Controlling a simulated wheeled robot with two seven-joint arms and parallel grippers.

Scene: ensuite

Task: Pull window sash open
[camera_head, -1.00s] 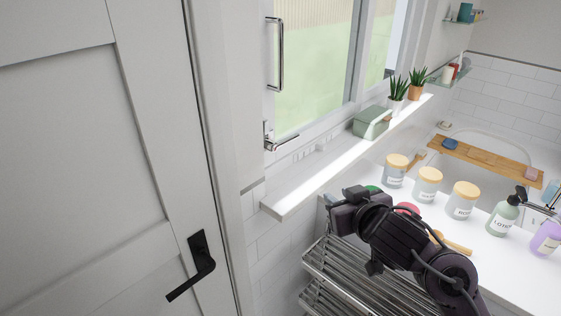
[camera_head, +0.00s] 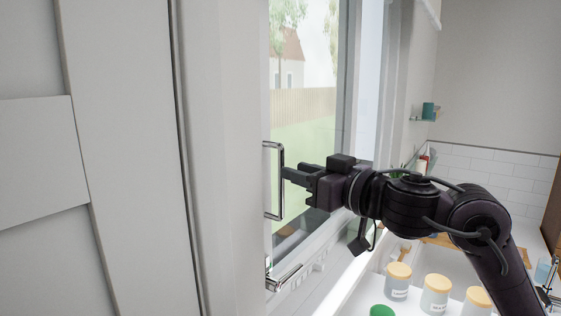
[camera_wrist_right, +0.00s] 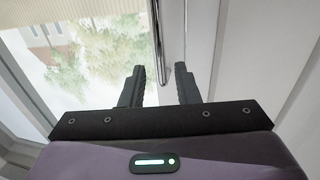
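The window sash (camera_head: 267,60) has a tall chrome pull handle (camera_head: 281,185) on its frame, and a chrome lever (camera_head: 283,279) sits low below it. My left gripper is not in view.
A white door panel (camera_head: 120,150) fills the left side. Jars with wooden lids (camera_head: 398,275) and a green cup (camera_head: 382,310) stand on the counter below my right arm. A small shelf (camera_head: 425,120) hangs on the back wall.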

